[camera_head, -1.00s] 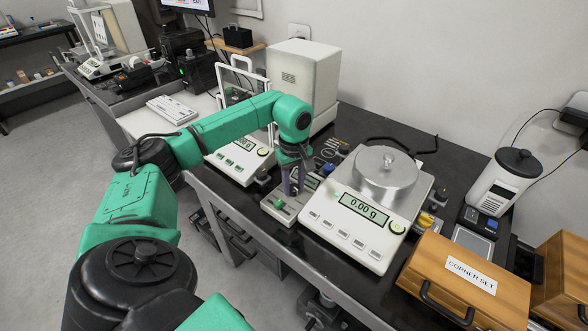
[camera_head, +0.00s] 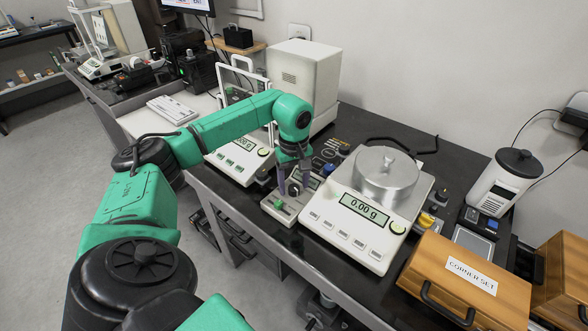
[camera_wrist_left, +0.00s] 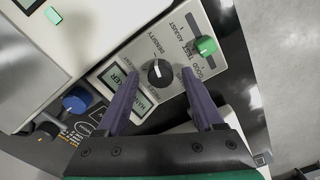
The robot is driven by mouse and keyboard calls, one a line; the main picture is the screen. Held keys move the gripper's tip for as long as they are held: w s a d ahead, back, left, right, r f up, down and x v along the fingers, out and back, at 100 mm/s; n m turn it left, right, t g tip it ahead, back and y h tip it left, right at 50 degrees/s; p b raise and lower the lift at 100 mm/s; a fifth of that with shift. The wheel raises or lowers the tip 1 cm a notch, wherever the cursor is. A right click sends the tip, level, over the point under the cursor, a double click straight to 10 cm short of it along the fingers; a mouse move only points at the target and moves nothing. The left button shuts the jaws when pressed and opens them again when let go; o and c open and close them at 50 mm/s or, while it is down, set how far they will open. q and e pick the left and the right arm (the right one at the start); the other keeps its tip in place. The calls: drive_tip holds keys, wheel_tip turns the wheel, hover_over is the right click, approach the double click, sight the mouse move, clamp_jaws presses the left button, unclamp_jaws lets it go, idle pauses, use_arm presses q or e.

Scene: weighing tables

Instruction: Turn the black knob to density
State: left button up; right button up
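The black knob (camera_wrist_left: 157,72) is on a light grey control box (camera_head: 274,212); it also shows in the head view (camera_head: 294,189). In the wrist view its white mark appears to point up at the printed word DENSITY (camera_wrist_left: 157,43). My left gripper (camera_wrist_left: 160,75) is open, with its purple fingers spread on either side of the knob and a visible gap to it on both sides. In the head view the left gripper (camera_head: 294,191) reaches down over the box. My right gripper is not in view.
A green slider (camera_wrist_left: 206,46) and a small display (camera_wrist_left: 114,78) are on the same box. A blue knob (camera_wrist_left: 76,101) is close beside it. A balance (camera_head: 320,218) reading 0.00 g stands just right, and another balance (camera_head: 228,165) stands left.

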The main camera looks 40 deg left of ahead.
sight(294, 187)
use_arm(q)
wheel_tip(294, 187, up, 15)
drive_tip(key=shift+f, duration=0.2)
drive_tip(key=shift+f, duration=0.1)
idle(0.5)
